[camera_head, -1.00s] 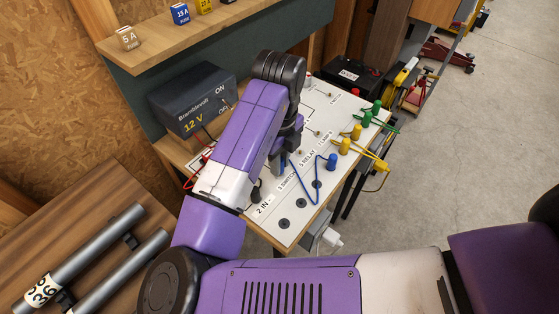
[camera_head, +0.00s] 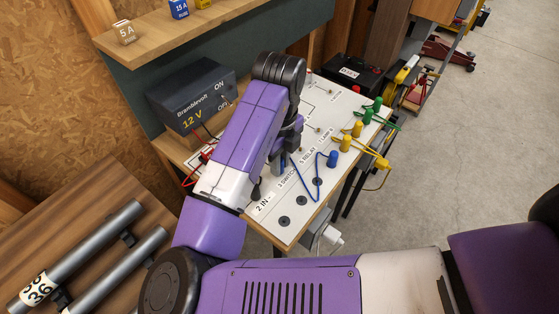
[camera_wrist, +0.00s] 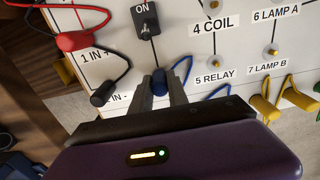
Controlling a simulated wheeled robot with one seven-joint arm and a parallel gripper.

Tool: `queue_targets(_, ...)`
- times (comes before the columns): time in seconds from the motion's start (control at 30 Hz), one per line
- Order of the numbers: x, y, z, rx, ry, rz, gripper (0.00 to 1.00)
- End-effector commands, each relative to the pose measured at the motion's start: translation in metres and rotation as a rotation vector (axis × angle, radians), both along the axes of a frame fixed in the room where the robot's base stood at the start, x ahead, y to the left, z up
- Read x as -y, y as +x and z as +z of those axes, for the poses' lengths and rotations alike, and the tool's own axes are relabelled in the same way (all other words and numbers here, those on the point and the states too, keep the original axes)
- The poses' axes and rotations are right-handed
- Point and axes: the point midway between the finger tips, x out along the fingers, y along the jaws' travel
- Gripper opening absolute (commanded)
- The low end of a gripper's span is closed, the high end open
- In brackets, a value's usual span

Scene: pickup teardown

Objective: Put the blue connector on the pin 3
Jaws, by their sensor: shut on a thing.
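My gripper (camera_wrist: 160,88) is shut on a blue connector (camera_wrist: 159,82) with a blue wire. It holds the connector over the white circuit board (camera_wrist: 185,30), below the ON switch and between the labels 2 IN - and 5 RELAY. The 3 SWITCH label (camera_head: 287,178) shows in the head view beside the gripper. Pin 3 itself is hidden, so I cannot tell whether the connector touches it. The other blue connector (camera_head: 332,160) stands at the board's right side.
A red connector (camera_wrist: 72,40) and a black connector (camera_wrist: 102,95) are on the left of the wrist view. Yellow connectors (camera_head: 345,144) and green connectors (camera_head: 367,117) stand along the board's right side. The Bramblevolt 12 V supply (camera_head: 188,98) is behind the board.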

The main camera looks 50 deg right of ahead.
Motion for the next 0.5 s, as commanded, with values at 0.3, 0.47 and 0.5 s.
queue_targets(0.3, 0.0, 0.0, -0.0034, 0.0, 0.0, 0.0, 0.0)
queue_targets(0.47, 0.0, 0.0, -0.0033, 0.0, 0.0, 0.0, 0.45)
queue_targets(0.5, 0.0, 0.0, -0.0033, 0.0, 0.0, 0.0, 0.45)
